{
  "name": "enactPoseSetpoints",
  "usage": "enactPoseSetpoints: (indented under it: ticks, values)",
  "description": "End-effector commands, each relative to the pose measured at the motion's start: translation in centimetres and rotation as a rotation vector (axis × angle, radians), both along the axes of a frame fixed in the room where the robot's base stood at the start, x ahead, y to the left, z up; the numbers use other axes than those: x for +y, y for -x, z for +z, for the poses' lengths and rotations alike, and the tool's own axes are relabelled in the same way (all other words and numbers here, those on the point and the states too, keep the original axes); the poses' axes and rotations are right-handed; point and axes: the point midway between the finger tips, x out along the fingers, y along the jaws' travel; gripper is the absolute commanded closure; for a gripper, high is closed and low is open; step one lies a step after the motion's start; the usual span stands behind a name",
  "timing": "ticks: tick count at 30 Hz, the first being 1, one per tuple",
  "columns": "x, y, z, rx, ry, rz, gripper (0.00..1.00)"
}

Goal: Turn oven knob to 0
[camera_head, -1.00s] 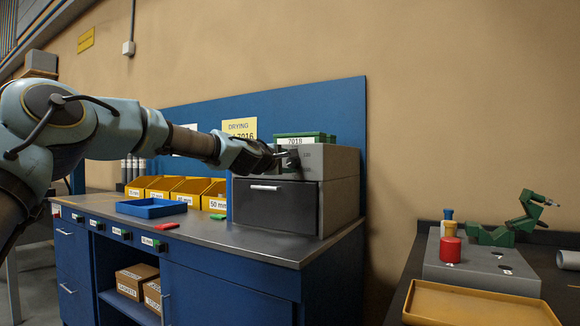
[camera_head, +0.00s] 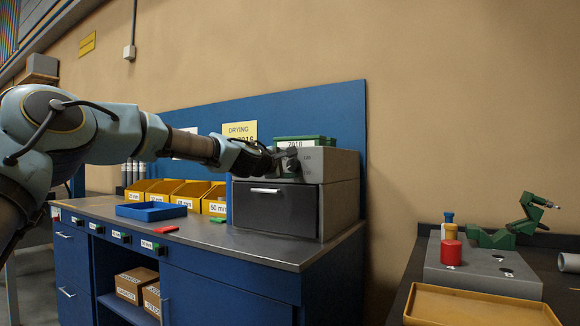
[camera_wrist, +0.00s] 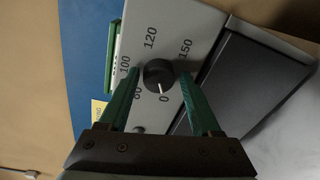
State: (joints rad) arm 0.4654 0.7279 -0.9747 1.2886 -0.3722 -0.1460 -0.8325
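The oven (camera_head: 338,165) is a grey box on the blue workbench, with a dark door below its control panel. In the wrist view its round black knob (camera_wrist: 158,73) has a white pointer line directed at the printed 0 (camera_wrist: 163,99). The marks 60, 100, 120 and 150 stand around the dial. My gripper (camera_wrist: 158,74) has two green fingers standing apart, one on each side of the knob, with visible gaps to it. In the head view my gripper (camera_head: 282,160) is in front of the panel and partly hides the knob area.
A green bin (camera_head: 305,140) sits on top of the oven. Yellow bins (camera_head: 189,193) and a blue tray (camera_head: 151,211) are on the bench to the left. The bench top (camera_head: 255,243) before the oven is clear. A second table at right holds a yellow tray (camera_head: 482,306).

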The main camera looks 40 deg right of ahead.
Motion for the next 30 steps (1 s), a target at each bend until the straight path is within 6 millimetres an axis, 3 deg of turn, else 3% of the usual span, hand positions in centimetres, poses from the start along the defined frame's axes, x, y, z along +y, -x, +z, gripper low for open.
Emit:
enactPoseSetpoints:
  ticks: [4, 14, 30]
  values:
    - [0.0, 0.0, 0.1, -0.001, 0.000, 0.001, 0.20]
    - [0.5, 0.0, 0.1, -0.003, 0.002, 0.002, 0.20]
    - [8.5, 2.4, 0.5, -0.003, 0.000, 0.003, 0.20]
